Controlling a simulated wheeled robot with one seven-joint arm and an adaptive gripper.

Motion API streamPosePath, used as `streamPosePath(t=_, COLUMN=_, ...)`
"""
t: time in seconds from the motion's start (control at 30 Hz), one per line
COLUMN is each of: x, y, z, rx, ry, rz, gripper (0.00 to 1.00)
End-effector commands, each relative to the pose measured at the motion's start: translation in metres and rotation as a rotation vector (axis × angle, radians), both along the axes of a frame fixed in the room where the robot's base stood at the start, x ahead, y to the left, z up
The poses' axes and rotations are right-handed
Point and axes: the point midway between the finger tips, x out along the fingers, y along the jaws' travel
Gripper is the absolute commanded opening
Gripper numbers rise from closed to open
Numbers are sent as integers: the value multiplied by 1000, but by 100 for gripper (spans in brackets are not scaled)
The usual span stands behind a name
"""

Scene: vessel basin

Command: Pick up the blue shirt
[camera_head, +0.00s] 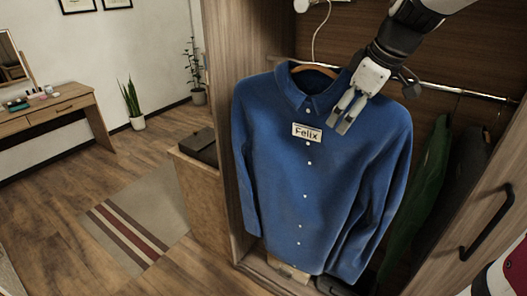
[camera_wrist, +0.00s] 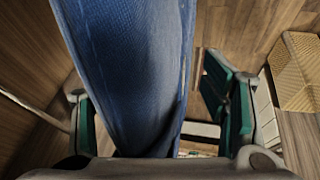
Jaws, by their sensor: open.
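The blue shirt (camera_head: 310,190) hangs on a wooden hanger (camera_head: 314,70) from the metal rail inside the wardrobe. It has white buttons and a tag reading "Felix" (camera_head: 307,131) on its chest. My gripper (camera_head: 348,118) is in front of the shirt's upper right part, near the collar, with its fingers pointing down. In the wrist view the shirt (camera_wrist: 135,65) runs between my two spread fingers (camera_wrist: 165,115). The jaws are open. I cannot tell whether either finger touches the cloth.
A green garment (camera_head: 418,190) and dark clothing hang to the right. The wardrobe rail (camera_head: 465,92) crosses behind. A wooden cabinet (camera_head: 205,205) with a dark box (camera_head: 199,146) stands to the left. The floor beyond has a striped rug (camera_head: 140,220).

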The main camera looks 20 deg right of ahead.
Motion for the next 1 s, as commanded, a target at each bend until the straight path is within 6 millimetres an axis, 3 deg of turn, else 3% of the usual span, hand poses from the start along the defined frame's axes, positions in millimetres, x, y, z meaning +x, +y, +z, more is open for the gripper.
streamPosePath(t=0.9, x=0, y=0, z=-5, rx=0, ry=0, rz=0, gripper=67)
streamPosePath(t=1.0, x=0, y=0, z=-5, rx=0, ry=0, rz=0, gripper=47)
